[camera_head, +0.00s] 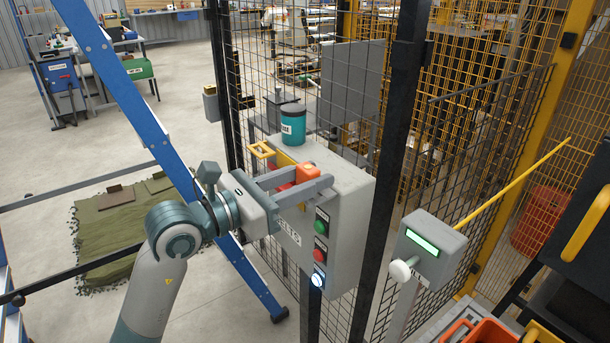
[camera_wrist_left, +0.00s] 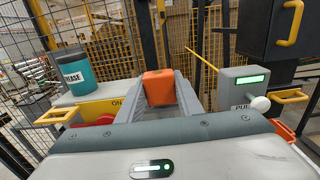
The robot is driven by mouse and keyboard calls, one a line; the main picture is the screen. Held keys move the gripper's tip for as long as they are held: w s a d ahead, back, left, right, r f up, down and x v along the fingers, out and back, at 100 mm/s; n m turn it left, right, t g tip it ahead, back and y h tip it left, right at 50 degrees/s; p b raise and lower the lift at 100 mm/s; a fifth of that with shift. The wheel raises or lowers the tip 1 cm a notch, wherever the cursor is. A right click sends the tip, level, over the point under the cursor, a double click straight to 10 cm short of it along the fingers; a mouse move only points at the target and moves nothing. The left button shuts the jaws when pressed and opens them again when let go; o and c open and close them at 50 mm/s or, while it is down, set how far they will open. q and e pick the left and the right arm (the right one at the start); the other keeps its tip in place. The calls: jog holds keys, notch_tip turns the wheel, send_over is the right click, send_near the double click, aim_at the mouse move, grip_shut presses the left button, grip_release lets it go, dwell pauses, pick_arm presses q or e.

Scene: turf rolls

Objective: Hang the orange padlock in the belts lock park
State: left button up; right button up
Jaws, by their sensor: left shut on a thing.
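My left gripper (camera_head: 312,184) is shut on the orange padlock (camera_head: 307,173), held between its two grey fingers in front of the grey belts control box (camera_head: 349,205). The padlock also shows in the left wrist view (camera_wrist_left: 159,88), where its body hides whatever is behind it; I cannot make out its shackle. The yellow bracket (camera_head: 261,150), which looks like the lock park, sticks out from the box's left side. It also shows at left in the left wrist view (camera_wrist_left: 55,117), apart from the padlock. The label, ending in "ELTS", is partly covered by my gripper. My right gripper is not in view.
A teal grease can (camera_head: 293,124) stands on top of the box. Green, red and lit white buttons (camera_head: 319,254) line its front. A grey post with a green display (camera_head: 421,238) stands to the right. Black mesh fencing (camera_head: 270,60) rises behind.

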aim_at(312, 167)
pick_arm(q)
jog(key=shift+a+f, duration=0.1)
jog(key=shift+f, duration=0.5)
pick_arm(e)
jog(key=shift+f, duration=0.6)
pick_arm(q)
jog(key=shift+r, duration=0.1)
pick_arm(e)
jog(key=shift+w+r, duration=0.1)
pick_arm(q)
jog(key=shift+r+p, duration=0.4)
jog(key=shift+w+d+r+p, duration=0.1)
jog(key=shift+d+r+p, duration=0.35)
jog(key=shift+r+p, duration=0.25)
jog(key=shift+a+r+p, duration=0.1)
jog(key=shift+r+p, duration=0.25)
jog(key=shift+r, duration=0.2)
jog(key=shift+r+p, duration=0.45)
jog(key=shift+r, duration=0.1)
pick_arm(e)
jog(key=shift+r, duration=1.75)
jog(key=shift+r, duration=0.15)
